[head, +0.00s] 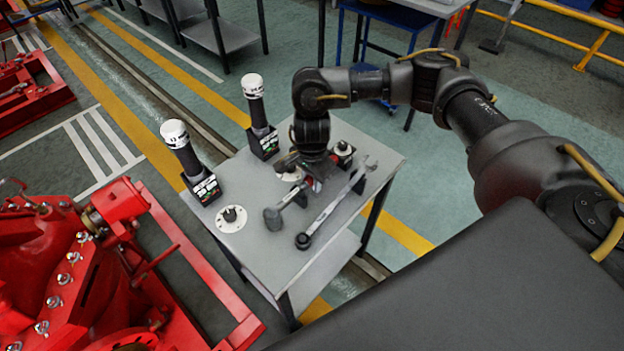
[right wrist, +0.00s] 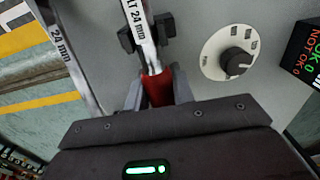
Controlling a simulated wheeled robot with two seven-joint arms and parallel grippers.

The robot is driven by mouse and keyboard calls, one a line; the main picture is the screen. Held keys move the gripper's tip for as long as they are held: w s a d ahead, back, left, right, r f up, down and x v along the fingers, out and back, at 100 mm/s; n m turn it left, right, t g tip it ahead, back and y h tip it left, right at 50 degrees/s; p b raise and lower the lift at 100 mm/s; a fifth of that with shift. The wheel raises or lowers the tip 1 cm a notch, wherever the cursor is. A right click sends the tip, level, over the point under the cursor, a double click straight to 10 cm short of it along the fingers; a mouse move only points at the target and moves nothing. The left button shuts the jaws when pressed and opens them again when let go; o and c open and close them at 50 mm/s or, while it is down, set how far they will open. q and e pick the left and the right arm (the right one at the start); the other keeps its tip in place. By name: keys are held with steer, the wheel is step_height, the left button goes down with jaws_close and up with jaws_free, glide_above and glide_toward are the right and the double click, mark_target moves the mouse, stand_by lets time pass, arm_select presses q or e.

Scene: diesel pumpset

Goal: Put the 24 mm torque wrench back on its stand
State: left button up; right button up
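The 24 mm torque wrench (right wrist: 140,20), with a pale labelled shaft and a red handle, lies along the middle of the right wrist view. Its shaft passes between two black prongs (right wrist: 127,40), apparently its stand; whether it rests on them I cannot tell. My right gripper (right wrist: 157,88) has its fingers on both sides of the red handle and looks shut on it. My left gripper is not in view.
A long spanner (head: 333,206), marked 24 mm, lies to the right of the wrench. A white dial with a black knob (head: 232,218) is at the left. Two white-capped black tools (head: 180,148) (head: 256,103) stand upright in display boxes. Red machinery (head: 75,270) is beside the table.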

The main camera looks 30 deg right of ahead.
steer(key=o, duration=0.5)
step_height(320, 180, up, 11)
steer(key=shift+f, duration=0.1)
stand_by(0.3)
stand_by(0.4)
